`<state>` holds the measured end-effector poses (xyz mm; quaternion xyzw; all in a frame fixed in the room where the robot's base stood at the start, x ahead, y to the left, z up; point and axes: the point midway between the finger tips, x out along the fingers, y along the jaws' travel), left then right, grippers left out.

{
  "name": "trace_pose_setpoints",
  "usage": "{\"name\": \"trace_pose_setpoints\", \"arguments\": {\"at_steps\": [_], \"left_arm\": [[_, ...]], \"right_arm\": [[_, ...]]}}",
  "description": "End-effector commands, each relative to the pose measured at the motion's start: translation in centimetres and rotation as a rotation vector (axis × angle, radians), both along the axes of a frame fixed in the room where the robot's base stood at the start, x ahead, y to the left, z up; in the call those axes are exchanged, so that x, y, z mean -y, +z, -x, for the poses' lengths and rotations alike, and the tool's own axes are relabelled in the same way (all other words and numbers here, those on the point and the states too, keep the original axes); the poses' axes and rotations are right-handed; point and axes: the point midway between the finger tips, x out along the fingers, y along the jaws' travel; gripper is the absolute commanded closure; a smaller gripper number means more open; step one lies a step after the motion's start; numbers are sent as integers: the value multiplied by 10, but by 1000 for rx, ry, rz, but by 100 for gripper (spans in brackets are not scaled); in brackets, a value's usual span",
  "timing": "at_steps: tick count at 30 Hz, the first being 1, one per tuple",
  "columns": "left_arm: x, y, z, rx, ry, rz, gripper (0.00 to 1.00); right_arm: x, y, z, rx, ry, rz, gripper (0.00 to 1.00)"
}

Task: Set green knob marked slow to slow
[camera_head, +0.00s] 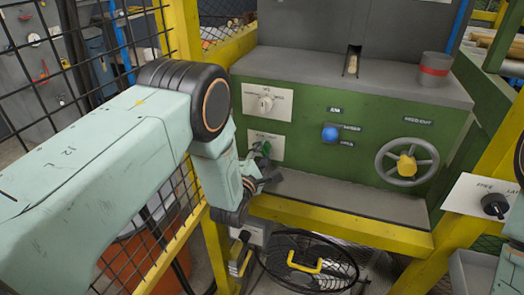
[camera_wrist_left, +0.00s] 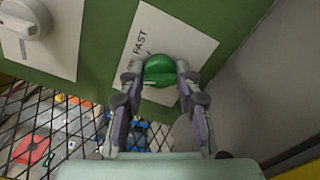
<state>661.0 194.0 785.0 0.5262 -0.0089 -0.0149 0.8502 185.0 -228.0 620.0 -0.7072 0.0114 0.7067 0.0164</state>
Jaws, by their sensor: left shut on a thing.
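The green knob (camera_head: 265,148) sits on a white label plate low on the left of the green machine front. In the left wrist view the green knob (camera_wrist_left: 160,68) is between the two fingers of my left gripper (camera_wrist_left: 159,80), which is shut on it from both sides. The word FAST shows on the plate (camera_wrist_left: 184,38) above and left of the knob. No SLOW word can be read; the fingers cover part of the plate. In the head view my left gripper (camera_head: 264,171) is partly hidden by its own wrist. My right gripper is not in view.
A white knob (camera_head: 265,104) on its plate is above the green one. To the right are a blue knob (camera_head: 329,134) and a handwheel (camera_head: 407,162) with a yellow hub. A yellow frame bar (camera_head: 340,224) runs below, and black mesh fencing (camera_head: 40,60) stands at left.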

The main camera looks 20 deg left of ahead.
Motion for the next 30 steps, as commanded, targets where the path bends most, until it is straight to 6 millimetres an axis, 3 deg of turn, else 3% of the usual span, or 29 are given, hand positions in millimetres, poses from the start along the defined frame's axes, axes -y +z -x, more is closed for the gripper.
{"name": "trace_pose_setpoints", "arguments": {"at_steps": [21, 22, 30], "left_arm": [[-1, 3, -2, 5, 2, 79, 99], [-1, 3, -2, 5, 2, 78, 66], [-1, 2, -1, 1, 1, 77, 44]], "right_arm": [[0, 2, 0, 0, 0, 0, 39], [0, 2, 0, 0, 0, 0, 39], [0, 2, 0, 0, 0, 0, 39]]}}
